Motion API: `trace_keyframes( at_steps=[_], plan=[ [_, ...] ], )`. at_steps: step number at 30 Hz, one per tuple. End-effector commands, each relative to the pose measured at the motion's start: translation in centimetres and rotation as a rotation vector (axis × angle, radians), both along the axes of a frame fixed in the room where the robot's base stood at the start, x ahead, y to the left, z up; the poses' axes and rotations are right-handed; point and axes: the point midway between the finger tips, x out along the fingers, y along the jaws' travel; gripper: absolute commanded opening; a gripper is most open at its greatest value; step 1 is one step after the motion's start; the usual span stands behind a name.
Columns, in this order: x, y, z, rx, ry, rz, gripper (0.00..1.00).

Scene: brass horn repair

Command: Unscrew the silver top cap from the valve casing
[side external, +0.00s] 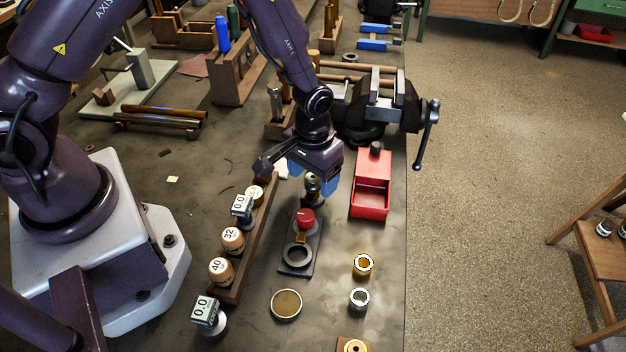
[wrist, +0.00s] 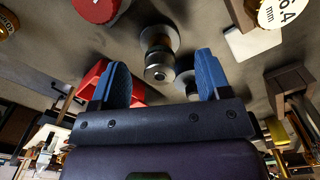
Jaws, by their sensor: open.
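My gripper (side external: 311,180) points down over the bench with its blue fingertips spread apart. In the wrist view the open fingers (wrist: 163,80) have a stepped round metal piece (wrist: 158,72) in the gap between them, apart from both. The same metal piece (side external: 313,186) shows just under my gripper in the side view, partly hidden by it. A silver ring-topped part (side external: 359,299) and a brass one with a pale rim (side external: 363,264) stand at the lower right. I cannot tell for sure which piece is the silver top cap or the valve casing.
A red box (side external: 370,198) stands right of my gripper. A red knob (side external: 305,218) and a dark stand with a ring (side external: 297,270) are just in front. A wooden rack (side external: 262,225) with labelled round pieces is to the left. A vise (side external: 375,100) stands behind.

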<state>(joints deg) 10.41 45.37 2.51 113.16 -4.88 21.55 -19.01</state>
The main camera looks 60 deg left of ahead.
Motion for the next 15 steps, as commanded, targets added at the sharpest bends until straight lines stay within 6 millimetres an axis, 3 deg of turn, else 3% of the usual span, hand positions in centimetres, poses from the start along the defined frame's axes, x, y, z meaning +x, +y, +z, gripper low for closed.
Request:
trace_keyframes(
  at_steps=[1,9,12,15],
  plan=[
    [0.01,0.00,0.00,0.000,0.000,0.000,0.66],
    [0.00,0.00,0.00,0.000,0.000,0.001,0.06],
    [0.00,-0.01,0.00,0.000,0.000,0.018,0.02],
    [-0.01,-0.03,0.01,0.001,0.000,0.149,0.02]
  ],
)
